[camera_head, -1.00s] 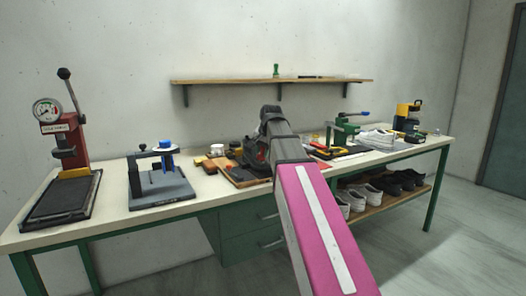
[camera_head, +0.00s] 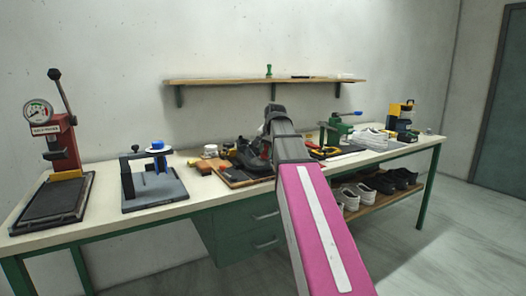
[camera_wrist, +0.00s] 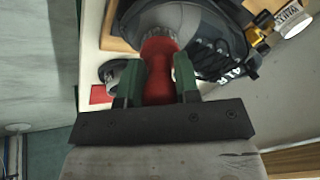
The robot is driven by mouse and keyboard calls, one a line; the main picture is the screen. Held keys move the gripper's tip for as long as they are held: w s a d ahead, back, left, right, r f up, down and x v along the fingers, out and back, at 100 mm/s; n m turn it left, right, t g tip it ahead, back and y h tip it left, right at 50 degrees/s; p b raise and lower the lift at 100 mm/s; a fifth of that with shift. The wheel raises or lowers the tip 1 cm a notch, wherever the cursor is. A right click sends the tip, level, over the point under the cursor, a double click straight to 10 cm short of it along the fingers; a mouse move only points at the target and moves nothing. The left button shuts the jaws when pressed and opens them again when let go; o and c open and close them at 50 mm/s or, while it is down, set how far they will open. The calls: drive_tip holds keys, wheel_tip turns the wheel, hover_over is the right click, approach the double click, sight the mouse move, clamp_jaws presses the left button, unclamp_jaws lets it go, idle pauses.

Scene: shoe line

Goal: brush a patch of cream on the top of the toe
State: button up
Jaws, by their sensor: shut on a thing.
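My gripper (camera_wrist: 157,88) has green fingers, shut on the red handle of a brush (camera_wrist: 158,66) in the wrist view. The brush's pale bristle end points up the picture, over or against the dark shoe (camera_wrist: 208,48) with black laces. I cannot tell whether the bristles touch it. In the head view my arm covers the gripper and the brush. A dark shoe with a red part (camera_head: 250,156) shows just left of my arm, on a board (camera_head: 236,181) on the bench. I cannot make out any cream patch.
The bench (camera_head: 180,213) holds a press with a gauge (camera_head: 62,150) and a blue-topped fixture (camera_head: 155,180) at left. A shelf (camera_head: 220,82) hangs behind. Floor in front is clear.

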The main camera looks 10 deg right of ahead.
drive_tip(key=shift+w+d, duration=0.65)
drive_tip(key=shift+d, duration=1.4)
drive_tip(key=shift+s+a, duration=0.3)
drive_tip(key=shift+a, duration=0.65)
drive_tip(key=shift+s+a, duration=0.35)
drive_tip(key=shift+a, duration=0.6)
drive_tip(key=shift+s+a, duration=0.3)
drive_tip(key=shift+a, duration=0.65)
drive_tip(key=w+d, duration=0.2)
drive_tip(key=d, duration=0.3)
drive_tip(key=shift+d, duration=0.3)
drive_tip(key=shift+w+a, duration=0.1)
drive_tip(key=shift+s+a+f, duration=0.1)
drive_tip(key=shift+s+a, duration=0.15)
drive_tip(key=shift+a, duration=0.5)
drive_tip(key=shift+s+a+f, duration=0.1)
drive_tip(key=shift+s+a, duration=0.1)
drive_tip(key=shift+a, duration=0.55)
drive_tip(key=shift+c, duration=0.3)
drive_tip(key=shift+s+a+r, duration=0.1)
drive_tip(key=shift+s+a, duration=0.15)
drive_tip(key=shift+a, duration=0.65)
drive_tip(key=shift+s+a+r, duration=0.1)
drive_tip(key=shift+s+a, duration=0.2)
drive_tip(key=shift+a, duration=0.6)
drive_tip(key=shift+s+a+r, duration=0.1)
drive_tip(key=shift+s+a, duration=0.15)
drive_tip(key=shift+a, duration=0.65)
